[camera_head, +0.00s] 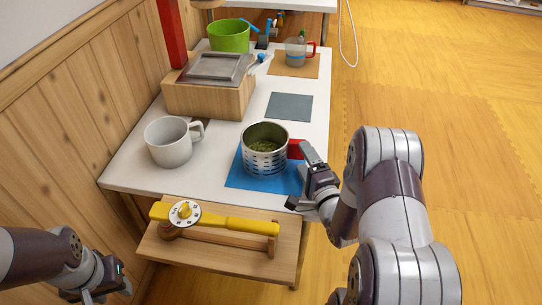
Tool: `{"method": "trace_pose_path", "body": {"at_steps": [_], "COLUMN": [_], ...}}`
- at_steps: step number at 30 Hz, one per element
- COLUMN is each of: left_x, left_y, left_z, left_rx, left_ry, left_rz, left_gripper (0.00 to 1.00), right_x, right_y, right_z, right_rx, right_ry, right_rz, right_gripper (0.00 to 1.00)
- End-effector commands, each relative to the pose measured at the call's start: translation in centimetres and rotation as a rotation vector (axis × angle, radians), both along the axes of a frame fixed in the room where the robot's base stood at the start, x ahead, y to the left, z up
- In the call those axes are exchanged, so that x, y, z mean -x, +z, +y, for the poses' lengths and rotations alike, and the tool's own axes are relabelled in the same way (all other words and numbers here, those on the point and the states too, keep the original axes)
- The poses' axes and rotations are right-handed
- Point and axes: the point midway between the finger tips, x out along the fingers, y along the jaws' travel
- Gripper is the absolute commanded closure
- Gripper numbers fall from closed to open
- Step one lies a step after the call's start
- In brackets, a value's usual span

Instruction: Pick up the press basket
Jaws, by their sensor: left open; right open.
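The press basket (265,158) is a silver cylinder with slots in its side and green bits inside. It stands upright on a blue mat (240,180) near the front of the white table. Its red handle (296,149) points right. My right gripper (302,177) is open just right of the basket, with one finger close to the handle; I cannot tell whether they touch. My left gripper (103,289) is open and empty at the lower left, well away from the basket.
A white mug (172,145) stands left of the basket. A wooden box (207,98) with a grey lid is behind. A low wooden stand with a yellow lever (235,222) is in front. A grey mat (289,106) is empty. A green pot (229,36) and clear jug (296,52) stand farther back.

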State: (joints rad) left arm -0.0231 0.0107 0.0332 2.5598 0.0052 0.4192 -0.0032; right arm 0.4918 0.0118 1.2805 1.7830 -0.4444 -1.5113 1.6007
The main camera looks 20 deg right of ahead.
Motion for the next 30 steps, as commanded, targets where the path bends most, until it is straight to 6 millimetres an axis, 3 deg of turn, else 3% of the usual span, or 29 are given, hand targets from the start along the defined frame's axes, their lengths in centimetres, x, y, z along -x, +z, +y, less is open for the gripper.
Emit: {"method": "trace_pose_path", "body": {"at_steps": [3, 6, 14, 20, 30], "left_x": [0.0, 0.0, 0.0, 0.0, 0.0], "left_y": [-1.7, -1.9, -1.8, -1.8, -1.3], "left_z": [0.0, 0.0, 0.0, 0.0, 0.0], "left_rx": [0.000, 0.000, 0.000, 0.000, 0.000], "left_ry": [0.000, 0.000, 0.000, 0.000, 0.000], "left_rz": [0.000, 0.001, 0.000, 0.000, 0.001], "left_gripper": [0.57, 0.57, 0.57, 0.57, 0.57], "right_x": [-2.4, -3.8, -4.2, -4.2, -4.2], "right_y": [-0.4, -0.2, 0.0, 0.0, 0.9], "right_z": [0.4, 0.2, 0.1, 0.1, 0.1], "right_rx": [0.002, 0.001, 0.001, 0.001, 0.002], "right_ry": [0.004, 0.003, 0.001, 0.001, 0.001], "right_rz": [-0.004, -0.001, 0.001, 0.000, -0.005], "right_gripper": [0.23, 0.23, 0.23, 0.89, 0.91]}}
